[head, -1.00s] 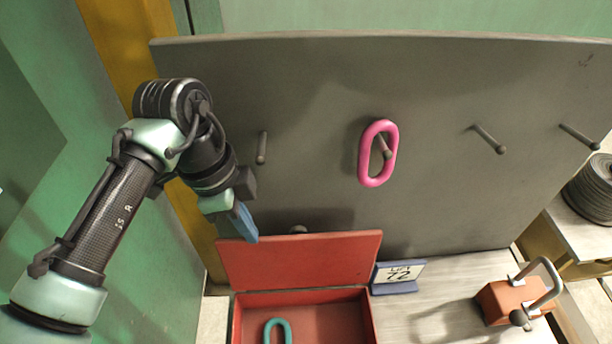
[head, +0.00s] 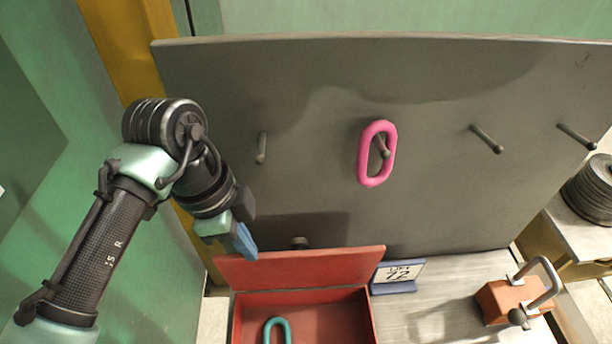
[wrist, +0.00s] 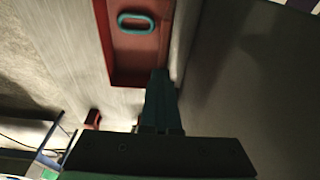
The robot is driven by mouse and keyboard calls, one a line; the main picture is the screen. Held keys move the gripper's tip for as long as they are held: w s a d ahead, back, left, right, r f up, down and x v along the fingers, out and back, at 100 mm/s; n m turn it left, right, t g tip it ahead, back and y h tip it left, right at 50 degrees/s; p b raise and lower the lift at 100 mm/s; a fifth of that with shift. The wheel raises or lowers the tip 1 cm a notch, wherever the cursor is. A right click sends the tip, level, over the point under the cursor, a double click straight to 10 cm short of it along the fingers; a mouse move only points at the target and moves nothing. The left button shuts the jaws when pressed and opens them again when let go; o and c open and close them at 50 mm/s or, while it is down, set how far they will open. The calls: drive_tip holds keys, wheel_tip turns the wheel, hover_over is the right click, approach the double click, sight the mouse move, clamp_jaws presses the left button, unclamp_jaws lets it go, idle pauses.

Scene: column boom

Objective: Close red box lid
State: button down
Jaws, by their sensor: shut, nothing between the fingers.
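The red box (head: 372,318) stands on the bench at the bottom of the head view. My gripper (head: 248,252), with blue fingers, is shut and empty at the upper left edge of the lid. I cannot tell whether the fingertips touch the lid. In the wrist view my gripper (wrist: 161,72) points toward a corner of the red box (wrist: 104,45); the lid is not clear there. A teal ring (head: 268,328) lies inside the box.
A grey board (head: 330,90) with several pegs rises behind the box. A pink ring (head: 364,160) hangs on one peg. A numbered sign (head: 398,275) stands just right of the box. A red-brown block with a metal handle (head: 498,303) sits farther right on the bench.

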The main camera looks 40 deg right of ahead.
drive_tip(key=shift+s+a+f, duration=0.4)
drive_tip(key=shift+s+a, duration=0.1)
drive_tip(key=shift+s, duration=0.3)
drive_tip(key=shift+s+a+f, duration=0.35)
drive_tip(key=shift+s+a, duration=0.15)
drive_tip(key=shift+s, duration=0.4)
drive_tip(key=shift+r, duration=0.1)
drive_tip(key=d+p+v, duration=0.1)
drive_tip(key=p+v, duration=0.4)
drive_tip(key=v, duration=0.1)
drive_tip(key=shift+s, duration=0.15)
idle(1.2)
